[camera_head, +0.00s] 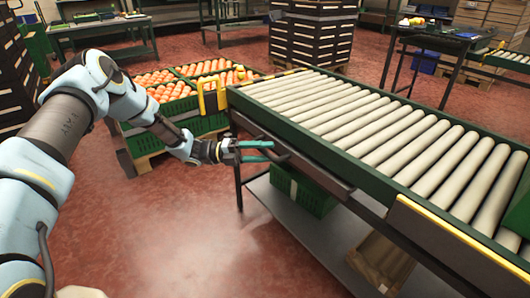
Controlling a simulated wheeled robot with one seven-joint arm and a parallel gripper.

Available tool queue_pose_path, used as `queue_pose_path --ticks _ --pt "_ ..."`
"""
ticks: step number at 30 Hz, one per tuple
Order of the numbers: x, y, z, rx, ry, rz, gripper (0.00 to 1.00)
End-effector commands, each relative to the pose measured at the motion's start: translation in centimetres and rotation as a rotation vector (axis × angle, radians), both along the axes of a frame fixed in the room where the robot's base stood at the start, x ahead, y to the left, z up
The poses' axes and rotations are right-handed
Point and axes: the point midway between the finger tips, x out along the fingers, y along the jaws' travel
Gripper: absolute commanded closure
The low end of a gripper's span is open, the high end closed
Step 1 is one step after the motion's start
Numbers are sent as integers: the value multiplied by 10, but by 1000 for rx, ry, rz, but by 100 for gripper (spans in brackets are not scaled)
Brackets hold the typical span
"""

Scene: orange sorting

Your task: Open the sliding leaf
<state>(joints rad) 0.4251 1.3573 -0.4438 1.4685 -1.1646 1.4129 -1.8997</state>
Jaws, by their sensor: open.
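My gripper (270,152) is open, with two teal fingers pointing right toward the near side of the roller conveyor (385,177). The fingertips are at a short dark bar (283,157) that looks like a handle on this side; I cannot tell if they touch it. A dark panel (318,178) runs along the conveyor's side below the green rail and may be the sliding leaf. I cannot make out an opening at it. Another panel with a yellow top edge (440,232) is on the same side at the lower right.
Green crates of oranges (178,106) stand on a pallet behind my gripper. A lower shelf (300,215) under the conveyor holds a green crate (303,193) and a cardboard box (383,262). Red floor (200,235) at front left is clear.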

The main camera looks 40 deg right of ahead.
Motion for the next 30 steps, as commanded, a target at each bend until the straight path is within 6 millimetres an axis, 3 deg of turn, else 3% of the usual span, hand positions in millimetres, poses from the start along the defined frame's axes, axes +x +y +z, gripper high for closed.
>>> queue_pose_path --ticks 3,17,30 --pt "0 0 0 0 0 0 48" --pt "0 0 0 -1 -1 -1 100" --pt "0 0 0 -1 -1 -1 100"
